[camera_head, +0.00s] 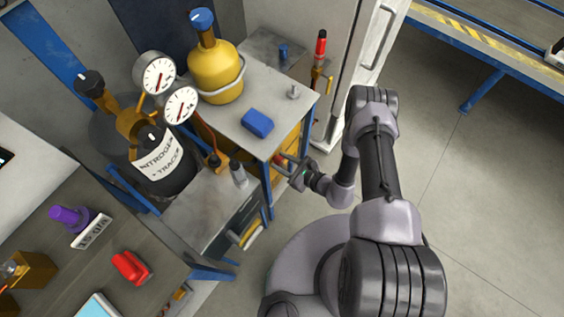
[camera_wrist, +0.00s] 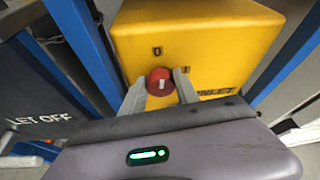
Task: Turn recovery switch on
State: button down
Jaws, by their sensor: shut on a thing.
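A round red knob (camera_wrist: 160,80) with a pale mark sits on the front of a yellow box (camera_wrist: 215,42) in the wrist view. Small dark marks and a partly covered label are on the box face beside it. The two grey fingers of my gripper (camera_wrist: 160,91) are shut on the red knob, one on each side. In the head view my gripper (camera_head: 289,166) reaches left to the yellow box under the shelf with the yellow cylinder. Whether this knob is the recovery switch, I cannot tell.
A dark panel reading "LET OFF" (camera_wrist: 38,115) is left of the fingers. Blue posts (camera_wrist: 82,40) flank the yellow box. A yellow cylinder (camera_head: 215,75) and a blue block (camera_head: 257,123) stand on the shelf above. Open floor (camera_head: 480,180) lies to the right.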

jog(key=shift+w+d+f+m+g+y+b, duration=0.1)
jog(key=shift+m+g+y+b, duration=0.15)
jog(key=shift+m+g+b, duration=0.25)
jog(key=shift+w+f+m+g+y+b, duration=0.1)
jog(key=shift+m+g+y+b, duration=0.2)
jog(key=shift+m+b, duration=0.4)
jog(key=shift+r+m+g+y+b, duration=0.15)
jog(key=shift+m+g+y+b, duration=0.3)
jog(key=shift+m+b, duration=0.4)
jog(key=c, duration=0.9)
grip_release()
jog(key=shift+d, duration=0.1)
jog(key=p+v, duration=0.4)
jog(key=v, duration=1.3)
jog(key=shift+r, duration=0.15)
